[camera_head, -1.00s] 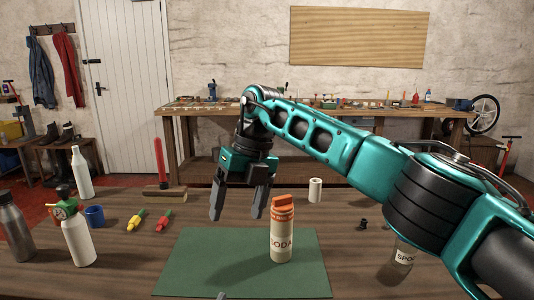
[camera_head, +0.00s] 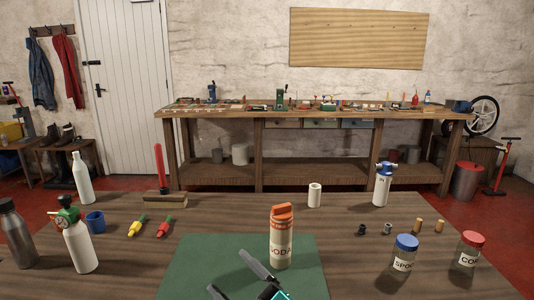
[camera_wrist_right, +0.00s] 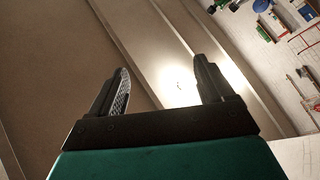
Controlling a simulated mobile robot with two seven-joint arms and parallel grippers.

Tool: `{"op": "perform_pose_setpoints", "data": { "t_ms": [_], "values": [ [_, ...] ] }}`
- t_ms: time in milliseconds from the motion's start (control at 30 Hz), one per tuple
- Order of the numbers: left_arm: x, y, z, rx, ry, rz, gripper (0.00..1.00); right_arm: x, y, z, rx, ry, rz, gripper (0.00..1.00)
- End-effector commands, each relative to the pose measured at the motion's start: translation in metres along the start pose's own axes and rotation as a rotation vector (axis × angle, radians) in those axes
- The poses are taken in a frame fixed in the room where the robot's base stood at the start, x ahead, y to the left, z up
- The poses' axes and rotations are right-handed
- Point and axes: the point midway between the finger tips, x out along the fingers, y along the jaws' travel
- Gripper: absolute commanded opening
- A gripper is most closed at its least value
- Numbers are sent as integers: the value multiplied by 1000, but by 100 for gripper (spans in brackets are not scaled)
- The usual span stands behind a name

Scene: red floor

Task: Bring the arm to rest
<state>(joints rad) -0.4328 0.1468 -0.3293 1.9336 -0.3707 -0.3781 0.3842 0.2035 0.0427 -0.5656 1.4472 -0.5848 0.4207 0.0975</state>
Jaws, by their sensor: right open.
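My right gripper (camera_head: 238,278) shows at the bottom of the head view, low over the front of the green mat (camera_head: 200,262). Its fingers are apart with nothing between them. In the right wrist view the right gripper (camera_wrist_right: 165,85) is also open and empty, with a pale surface beyond it. A SODA bottle (camera_head: 281,240) with an orange cap stands upright on the mat, beyond and to the right of the fingers. My left gripper is not in view.
On the wooden table (camera_head: 350,270), jars with a blue lid (camera_head: 404,255) and a red lid (camera_head: 468,252) stand at right. Bottles (camera_head: 80,245), a blue cup (camera_head: 95,221) and small yellow (camera_head: 137,227) and red (camera_head: 164,227) items are at left. A workbench (camera_head: 310,112) stands behind.

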Motion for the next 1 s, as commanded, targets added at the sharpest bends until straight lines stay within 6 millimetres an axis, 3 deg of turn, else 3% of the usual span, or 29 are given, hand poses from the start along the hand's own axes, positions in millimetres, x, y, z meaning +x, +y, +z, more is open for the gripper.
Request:
{"op": "perform_pose_setpoints", "data": {
  "t_ms": [100,233,400,500,600,700,1000],
  "values": [
    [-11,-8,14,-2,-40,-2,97,-63,4,39,160,-241,117,81],
    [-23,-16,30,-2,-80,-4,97,-142,-1,73,321,-505,213,81],
    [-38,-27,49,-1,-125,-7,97,-249,-19,92,509,-821,289,81],
    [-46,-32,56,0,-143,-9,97,-298,-30,91,589,-959,306,81],
    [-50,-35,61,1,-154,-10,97,-329,-38,86,644,-1049,314,81],
    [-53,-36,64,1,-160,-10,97,-345,-42,83,672,-1094,315,81],
    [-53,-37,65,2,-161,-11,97,-349,-44,83,679,-1106,315,81]
  ]
}}
